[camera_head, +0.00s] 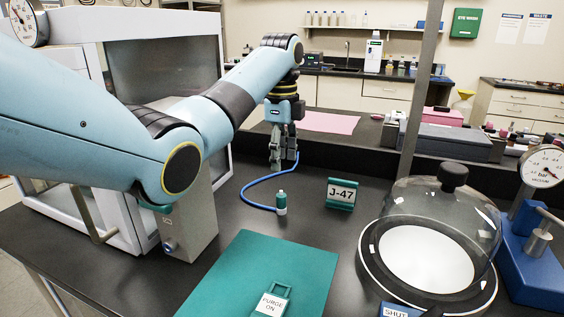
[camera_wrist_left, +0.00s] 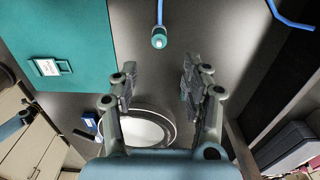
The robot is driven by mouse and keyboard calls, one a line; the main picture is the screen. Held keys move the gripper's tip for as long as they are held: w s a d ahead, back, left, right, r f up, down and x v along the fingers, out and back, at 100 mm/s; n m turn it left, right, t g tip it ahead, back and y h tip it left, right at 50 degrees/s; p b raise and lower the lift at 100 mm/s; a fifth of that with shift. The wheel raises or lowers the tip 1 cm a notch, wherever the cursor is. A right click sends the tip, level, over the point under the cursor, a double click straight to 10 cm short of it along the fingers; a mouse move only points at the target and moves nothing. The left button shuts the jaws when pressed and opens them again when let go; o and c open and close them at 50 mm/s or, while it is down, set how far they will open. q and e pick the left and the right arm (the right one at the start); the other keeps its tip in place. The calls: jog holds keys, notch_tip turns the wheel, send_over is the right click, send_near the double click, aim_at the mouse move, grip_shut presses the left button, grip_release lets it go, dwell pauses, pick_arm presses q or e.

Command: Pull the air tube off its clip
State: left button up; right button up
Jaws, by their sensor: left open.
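The blue air tube (camera_head: 248,187) curves over the dark bench and rises at its far end behind my left gripper. Its near end meets a green-and-white fitting (camera_head: 281,203) on the bench. In the left wrist view, the tube's fitting (camera_wrist_left: 159,40) is at the top middle, and another stretch of blue tube (camera_wrist_left: 290,20) is at the top right. My left gripper (camera_head: 283,160) points down at the bench beyond the fitting. Its fingers (camera_wrist_left: 155,86) are apart with nothing between them. I cannot make out a clip.
A J-47 sign (camera_head: 341,194) stands right of the fitting. A glass bell jar (camera_head: 454,205) and a vacuum gauge (camera_head: 541,167) are at the right. A green mat (camera_head: 235,270) lies in front. A white cabinet (camera_head: 110,75) stands at left.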

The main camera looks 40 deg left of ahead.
aim_at(281, 195)
pick_arm(q)
notch_tip(281, 195, down, 11)
jog(key=shift+r, duration=0.15)
jog(key=shift+c, duration=0.3)
grip_shut()
dwell(0.5)
